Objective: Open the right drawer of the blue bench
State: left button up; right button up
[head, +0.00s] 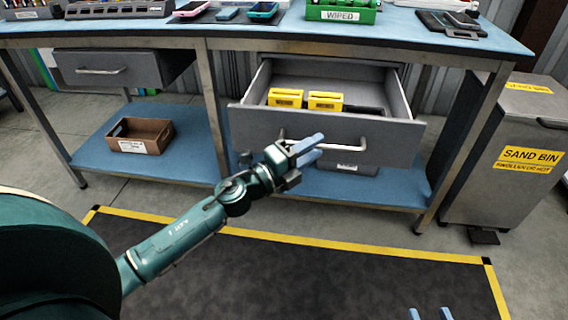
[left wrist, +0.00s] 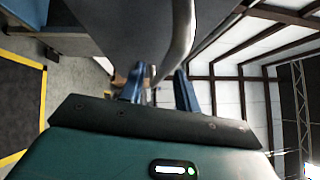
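The blue bench (head: 300,33) has a blue top and grey legs. Its right drawer (head: 390,137) is pulled well out, and its inside shows, with two yellow items (head: 286,98) in it. The drawer's bar handle (head: 345,147) is on the grey front; it also shows large in the left wrist view (left wrist: 183,45). My left gripper (head: 308,148) is in front of the drawer front, at the handle's left part. Its fingers (left wrist: 160,88) are apart, with the handle running down toward the gap; contact is unclear. My right gripper (head: 430,314) shows only two separated fingertips at the bottom edge.
The bench's left drawer (head: 110,70) also stands partly out. A cardboard box (head: 140,135) sits on the lower shelf. A grey sand bin (head: 515,150) stands right of the bench. The dark mat (head: 330,275) with yellow edging is clear.

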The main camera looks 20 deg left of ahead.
pick_arm(q)
jog(key=b+v, duration=0.1)
jog(key=v, duration=1)
pick_arm(e)
jog(key=shift+w+a+t, duration=0.15)
jog(key=shift+w+t, duration=0.05)
jog(key=shift+t, duration=0.2)
